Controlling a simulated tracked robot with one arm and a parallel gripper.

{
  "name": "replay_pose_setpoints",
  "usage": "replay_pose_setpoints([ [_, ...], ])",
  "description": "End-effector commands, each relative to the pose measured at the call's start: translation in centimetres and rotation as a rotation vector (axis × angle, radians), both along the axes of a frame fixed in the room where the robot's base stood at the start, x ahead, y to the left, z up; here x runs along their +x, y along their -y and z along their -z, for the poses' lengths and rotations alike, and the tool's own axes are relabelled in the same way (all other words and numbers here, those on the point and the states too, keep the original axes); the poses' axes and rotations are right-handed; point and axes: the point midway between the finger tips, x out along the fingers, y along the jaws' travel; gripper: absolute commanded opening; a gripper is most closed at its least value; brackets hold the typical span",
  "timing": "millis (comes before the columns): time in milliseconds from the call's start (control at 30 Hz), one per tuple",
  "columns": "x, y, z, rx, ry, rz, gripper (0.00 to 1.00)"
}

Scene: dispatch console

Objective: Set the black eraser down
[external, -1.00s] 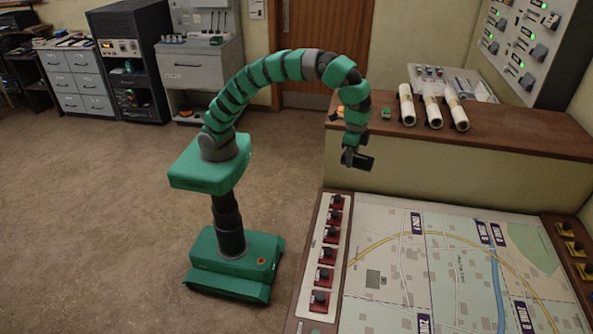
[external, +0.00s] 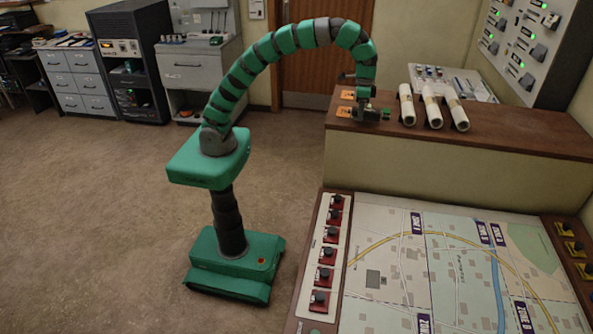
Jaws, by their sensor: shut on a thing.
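The black eraser (external: 370,115) is a small dark block at the end of my arm, low over the left part of the brown ledge. My gripper (external: 364,108) points down and is shut on it. The dark gripper and the dark eraser blend together, so I cannot tell whether the eraser touches the ledge top.
Orange pads (external: 343,112) lie on the ledge (external: 490,130) left of my gripper. A small green item (external: 386,114) is close on its right. White paper rolls (external: 433,108) lie farther right. The map console (external: 400,270) stands in front, lower.

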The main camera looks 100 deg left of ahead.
Motion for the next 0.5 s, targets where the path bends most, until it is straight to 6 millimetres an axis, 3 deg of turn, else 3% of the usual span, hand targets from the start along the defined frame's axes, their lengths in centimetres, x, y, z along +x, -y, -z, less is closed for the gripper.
replay_pose_setpoints([
  [267, -4.0, -5.4, -1.0, -0.002, -0.001, -0.007, 0.18],
  [500, -9.1, -10.4, -2.0, -0.003, 0.000, -0.003, 0.18],
])
